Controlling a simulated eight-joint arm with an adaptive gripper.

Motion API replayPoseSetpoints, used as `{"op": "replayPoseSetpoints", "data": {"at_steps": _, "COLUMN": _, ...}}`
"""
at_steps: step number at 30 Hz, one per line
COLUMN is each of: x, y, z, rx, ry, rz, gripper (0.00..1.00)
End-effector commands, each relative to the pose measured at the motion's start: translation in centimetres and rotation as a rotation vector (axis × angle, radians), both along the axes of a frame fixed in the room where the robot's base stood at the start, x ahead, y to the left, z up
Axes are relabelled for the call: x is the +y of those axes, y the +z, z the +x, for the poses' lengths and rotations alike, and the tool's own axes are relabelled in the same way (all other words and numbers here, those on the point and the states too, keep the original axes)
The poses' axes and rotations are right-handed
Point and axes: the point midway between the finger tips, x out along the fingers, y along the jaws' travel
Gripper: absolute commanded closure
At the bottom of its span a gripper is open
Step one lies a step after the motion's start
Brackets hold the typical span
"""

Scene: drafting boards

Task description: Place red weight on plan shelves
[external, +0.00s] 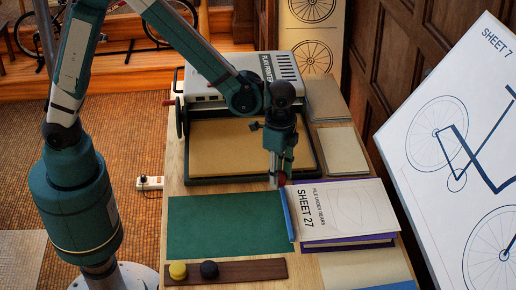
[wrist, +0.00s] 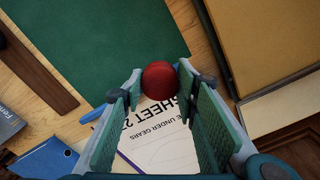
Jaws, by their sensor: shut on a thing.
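The red weight is a round red knob (wrist: 160,79), seen in the wrist view between the tips of my gripper (wrist: 163,92). In the external view only a small bit of red shows at the tips of my gripper (external: 279,180). My gripper is shut on the weight and points down near the top left corner of the white SHEET 27 stack (external: 345,212). That stack also shows below the fingers in the wrist view (wrist: 165,130). I cannot tell for sure which thing is the plan shelves.
A green mat (external: 225,225) lies clear. A machine with a tan bed (external: 230,147) stands behind. A tilted SHEET 7 board (external: 465,130) rises at the right.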

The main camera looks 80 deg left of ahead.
Motion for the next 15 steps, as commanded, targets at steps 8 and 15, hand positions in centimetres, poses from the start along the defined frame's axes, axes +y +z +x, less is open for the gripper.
{"op": "replayPoseSetpoints", "data": {"at_steps": 8, "x": 5.0, "y": -0.9, "z": 6.4, "rx": 0.0, "ry": 0.325, "rz": 0.0, "gripper": 0.93}}
{"op": "replayPoseSetpoints", "data": {"at_steps": 15, "x": 8.0, "y": -1.5, "z": 9.6, "rx": 0.0, "ry": 0.506, "rz": 0.0, "gripper": 0.93}}
